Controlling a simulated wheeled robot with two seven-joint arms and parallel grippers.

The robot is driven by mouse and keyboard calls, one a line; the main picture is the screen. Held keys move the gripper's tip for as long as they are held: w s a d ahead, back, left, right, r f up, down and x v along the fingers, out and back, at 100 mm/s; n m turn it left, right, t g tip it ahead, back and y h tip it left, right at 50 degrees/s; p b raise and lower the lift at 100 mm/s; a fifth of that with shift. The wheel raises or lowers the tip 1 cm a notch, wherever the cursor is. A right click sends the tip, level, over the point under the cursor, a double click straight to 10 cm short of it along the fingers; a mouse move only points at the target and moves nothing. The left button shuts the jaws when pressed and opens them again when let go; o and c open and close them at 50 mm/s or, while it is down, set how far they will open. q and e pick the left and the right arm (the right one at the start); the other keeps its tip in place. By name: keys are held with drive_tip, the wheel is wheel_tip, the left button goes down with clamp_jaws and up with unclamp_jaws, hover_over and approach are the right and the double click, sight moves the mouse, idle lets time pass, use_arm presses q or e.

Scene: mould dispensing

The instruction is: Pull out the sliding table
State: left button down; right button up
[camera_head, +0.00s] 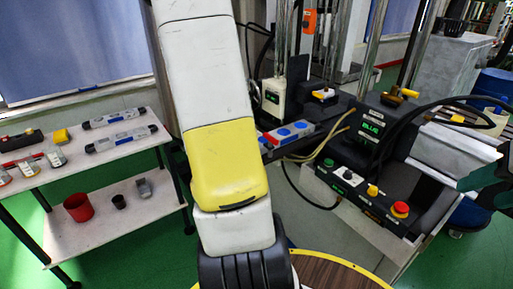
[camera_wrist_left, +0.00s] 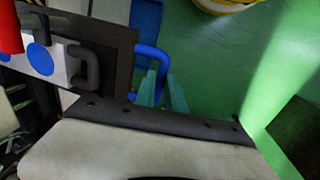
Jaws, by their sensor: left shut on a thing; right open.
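In the left wrist view a curved blue handle (camera_wrist_left: 153,54) stands out from the edge of a dark plate (camera_wrist_left: 122,48), which looks like part of the sliding table. My left gripper (camera_wrist_left: 163,90), with teal fingers, is shut on the blue handle. In the head view my white and yellow left arm hides that gripper and the handle. A light block with blue round spots (camera_head: 290,132) shows just right of the arm; its blue spot and a black grip (camera_wrist_left: 86,67) show in the wrist view. My right gripper (camera_head: 488,176) is open at the right edge, partly cut off.
A control panel with a red button (camera_head: 400,208) and black cables stands right of centre. A white two-level shelf (camera_head: 100,215) with bottles, tools and a red cup (camera_head: 78,207) stands at left. Green floor (camera_wrist_left: 215,60) is clear beside the blue handle.

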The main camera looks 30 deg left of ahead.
use_arm(q)
drive_tip(key=shift+s+a, duration=0.2)
drive_tip(key=shift+s, duration=0.25)
drive_tip(key=c, duration=1.4)
unclamp_jaws()
wheel_tip(320, 180, up, 8)
drive_tip(key=s, duration=0.1)
drive_tip(key=shift+a+f, duration=0.15)
drive_tip(key=shift+a, duration=0.1)
drive_tip(key=shift+s, duration=0.1)
